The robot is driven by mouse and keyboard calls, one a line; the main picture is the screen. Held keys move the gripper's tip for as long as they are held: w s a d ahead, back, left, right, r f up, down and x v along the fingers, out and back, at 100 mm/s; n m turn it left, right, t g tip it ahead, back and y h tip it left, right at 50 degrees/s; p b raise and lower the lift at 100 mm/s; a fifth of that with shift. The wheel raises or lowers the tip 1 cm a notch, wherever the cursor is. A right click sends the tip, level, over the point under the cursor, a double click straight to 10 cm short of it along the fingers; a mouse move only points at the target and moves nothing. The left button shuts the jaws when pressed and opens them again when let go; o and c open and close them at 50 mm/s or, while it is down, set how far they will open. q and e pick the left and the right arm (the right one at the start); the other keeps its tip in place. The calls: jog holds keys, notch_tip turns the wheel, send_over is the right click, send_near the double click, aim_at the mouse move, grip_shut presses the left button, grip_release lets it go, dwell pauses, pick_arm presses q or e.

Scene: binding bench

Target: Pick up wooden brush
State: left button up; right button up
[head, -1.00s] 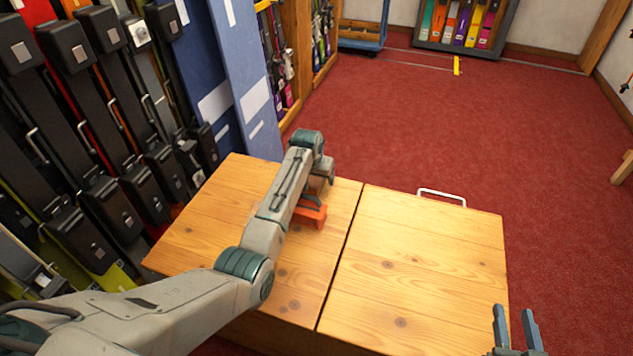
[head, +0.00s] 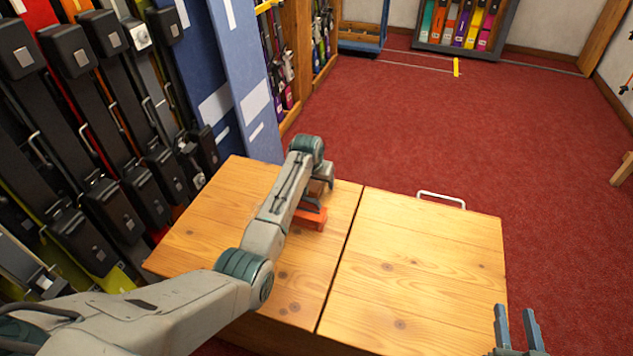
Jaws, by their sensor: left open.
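An orange-brown, block-like thing, which looks like the wooden brush (head: 311,219), lies on the left half of the wooden bench top (head: 205,235). My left arm and wrist hide part of it, so its full shape cannot be made out. My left gripper (head: 314,205) is right over it, pointing down and open. Its fingertips are mostly hidden behind my wrist, and I cannot tell whether they touch the brush. My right gripper (head: 515,325) is at the lower right, off the bench's front right corner, with its two fingers apart and nothing between them.
The bench's right half (head: 420,265) is bare, with a white handle (head: 441,199) at its far edge. Racked skis with black bindings (head: 100,140) and a blue panel (head: 240,80) stand close on the left. Red carpet (head: 470,120) lies open beyond the bench.

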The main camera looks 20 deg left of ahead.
pick_arm(q)
jog(key=c, duration=1.2)
pick_arm(e)
jog(key=shift+f, duration=0.15)
